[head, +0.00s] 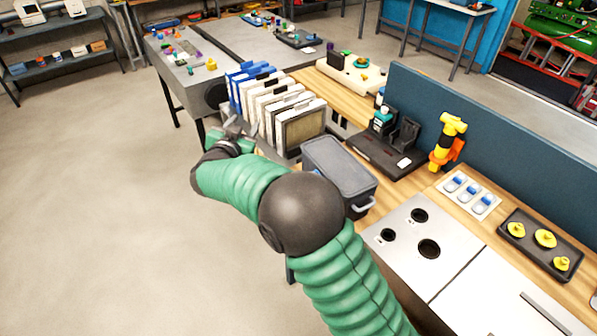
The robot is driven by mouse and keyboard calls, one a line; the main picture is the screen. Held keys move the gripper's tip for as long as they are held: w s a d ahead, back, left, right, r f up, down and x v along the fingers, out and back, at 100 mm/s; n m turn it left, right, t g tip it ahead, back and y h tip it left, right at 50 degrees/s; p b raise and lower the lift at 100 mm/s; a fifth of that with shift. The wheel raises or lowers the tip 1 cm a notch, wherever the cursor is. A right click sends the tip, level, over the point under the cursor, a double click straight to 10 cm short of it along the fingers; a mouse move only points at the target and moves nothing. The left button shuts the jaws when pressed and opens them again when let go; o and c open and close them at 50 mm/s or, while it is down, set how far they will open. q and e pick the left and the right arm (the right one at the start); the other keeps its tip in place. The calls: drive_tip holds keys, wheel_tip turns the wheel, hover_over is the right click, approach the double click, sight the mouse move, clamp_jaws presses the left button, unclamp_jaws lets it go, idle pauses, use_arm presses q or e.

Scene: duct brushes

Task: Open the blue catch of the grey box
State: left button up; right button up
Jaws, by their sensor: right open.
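The grey box (340,163) stands on the bench at the centre, its lid on and a pale handle (364,204) at its near right end. I see no blue catch on it; my arm covers part of its near left side. My right gripper (236,127) is open, to the left of the box and apart from it, close to the row of files. Nothing shows between its fingers. My left gripper is not in view.
Files and a framed filter (302,130) stand beyond the box. A black tray with bottles (385,150) and a yellow tool (447,142) stand right of it, before a blue-grey panel (490,135). Open floor (90,220) lies left.

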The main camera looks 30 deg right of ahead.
drive_tip(key=s+a+f+m+g+h, duration=0.2)
drive_tip(key=s+f+m+g+h, duration=0.1)
drive_tip(key=s+f+m+g, duration=0.75)
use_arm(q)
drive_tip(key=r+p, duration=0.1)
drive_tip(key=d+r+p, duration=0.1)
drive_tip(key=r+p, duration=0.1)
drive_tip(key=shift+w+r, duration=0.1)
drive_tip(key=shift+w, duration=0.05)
use_arm(e)
drive_tip(key=s+d+f+n+g, duration=0.1)
drive_tip(key=d+f+n+g, duration=0.1)
drive_tip(key=d, duration=1.2)
wheel_tip(320, 180, down, 2)
drive_tip(key=shift+s+d+f+n, duration=0.15)
drive_tip(key=shift+s+d+n, duration=0.05)
drive_tip(key=shift+d+n, duration=0.25)
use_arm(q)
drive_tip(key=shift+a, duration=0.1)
use_arm(e)
drive_tip(key=shift+a, duration=0.1)
drive_tip(key=shift+c, duration=0.3)
drive_tip(key=shift+h, duration=0.3)
drive_tip(key=shift+c, duration=1.2)
clamp_jaws()
